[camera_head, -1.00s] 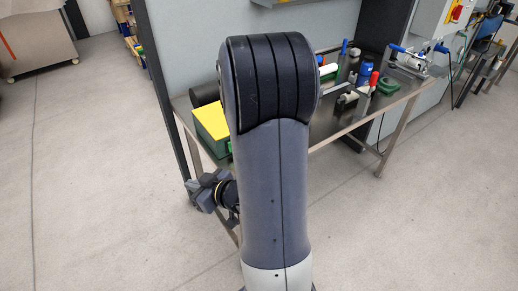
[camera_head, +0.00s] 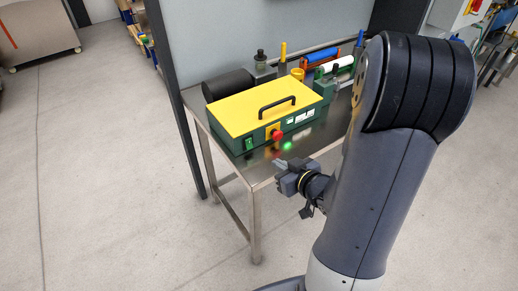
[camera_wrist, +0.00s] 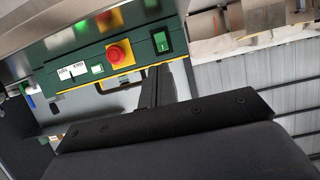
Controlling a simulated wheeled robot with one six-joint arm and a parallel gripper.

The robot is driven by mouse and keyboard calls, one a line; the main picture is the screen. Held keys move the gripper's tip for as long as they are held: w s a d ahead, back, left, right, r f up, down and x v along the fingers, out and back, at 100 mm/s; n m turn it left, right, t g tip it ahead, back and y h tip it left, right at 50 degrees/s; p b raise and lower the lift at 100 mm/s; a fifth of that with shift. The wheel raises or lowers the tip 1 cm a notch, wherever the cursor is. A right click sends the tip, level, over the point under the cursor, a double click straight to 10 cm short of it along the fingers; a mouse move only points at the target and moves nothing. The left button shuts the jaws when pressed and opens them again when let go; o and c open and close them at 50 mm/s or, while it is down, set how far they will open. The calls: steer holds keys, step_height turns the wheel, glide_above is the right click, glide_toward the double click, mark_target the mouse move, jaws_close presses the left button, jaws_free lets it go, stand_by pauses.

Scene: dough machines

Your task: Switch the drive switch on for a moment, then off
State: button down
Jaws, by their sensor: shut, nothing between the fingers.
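The control box (camera_head: 262,112) has a yellow lid with a black handle and a green front, and stands at the table's near left corner. A green rocker switch (camera_head: 249,143) sits at the left of its front; it also shows in the wrist view (camera_wrist: 161,42), apart from my fingers. I cannot tell its position. A red mushroom button on a yellow plate (camera_head: 277,134) is to its right, seen too in the wrist view (camera_wrist: 115,54).
The steel table (camera_head: 318,139) shows a green glow in front of the box. A black cylinder (camera_head: 228,84) lies behind the box. Several tools and colored rollers (camera_head: 320,56) stand farther back. A grey panel (camera_head: 260,35) rises behind.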

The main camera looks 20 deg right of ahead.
mark_target(250, 146)
steer(key=p+x, duration=0.1)
steer(key=x, duration=1.3)
steer(key=shift+f, duration=0.1)
steer(key=shift+a+f+b, duration=0.1)
steer(key=shift+f+b, duration=0.2)
steer(key=shift+b, duration=0.5)
steer(key=t+b, duration=0.1)
steer(key=b, duration=0.2)
steer(key=shift+w+f, duration=0.15)
steer(key=shift+r, duration=0.35)
